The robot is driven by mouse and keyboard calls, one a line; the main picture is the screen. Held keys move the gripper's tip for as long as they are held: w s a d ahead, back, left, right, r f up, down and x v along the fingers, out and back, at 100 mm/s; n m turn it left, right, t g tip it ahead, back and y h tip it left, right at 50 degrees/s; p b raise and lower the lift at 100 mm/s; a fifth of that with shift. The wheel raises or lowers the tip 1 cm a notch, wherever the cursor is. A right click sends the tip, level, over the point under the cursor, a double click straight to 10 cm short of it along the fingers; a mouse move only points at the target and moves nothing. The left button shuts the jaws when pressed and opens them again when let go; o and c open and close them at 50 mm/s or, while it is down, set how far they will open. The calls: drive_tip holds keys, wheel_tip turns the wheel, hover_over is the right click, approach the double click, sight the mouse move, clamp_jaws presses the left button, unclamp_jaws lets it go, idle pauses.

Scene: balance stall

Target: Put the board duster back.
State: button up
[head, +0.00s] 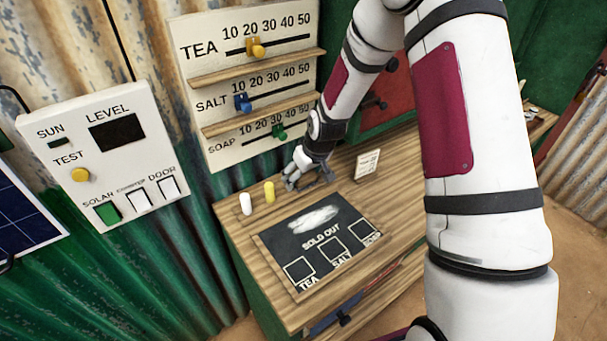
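I cannot make out the board duster for certain; it may be hidden at or behind my gripper. My gripper (296,183) is low over the back of the wooden counter, just behind the chalkboard. Its fingers point down and left, and their gap and anything between them are too small to tell. The chalkboard (279,238) lies in a wooden frame on the counter (233,222). It reads "SOLD OUT", with boxes for tea, salt and soap, and has a white chalky smear near its back edge.
A white stick (246,203) and a yellow stick (269,191) stand left of my gripper. A small card (367,164) stands to its right. Behind is a slider board (227,145) with shelves. A switch panel (105,160) hangs at the left. My arm hides the counter's right part.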

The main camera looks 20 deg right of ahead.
drive_tip(key=shift+r, duration=0.1)
drive_tip(key=s+d+r+h, duration=0.1)
drive_tip(key=s+r, duration=0.4)
drive_tip(key=r, duration=0.5)
drive_tip(key=s+r, duration=0.6)
drive_tip(key=r, duration=0.4)
drive_tip(key=s+r+m, duration=0.1)
drive_tip(key=s+r, duration=0.4)
drive_tip(key=s, duration=0.6)
drive_tip(key=s+r+m, duration=0.2)
drive_tip(key=s+r, duration=0.4)
drive_tip(key=s, duration=0.5)
drive_tip(key=shift+s+a+t, duration=0.4)
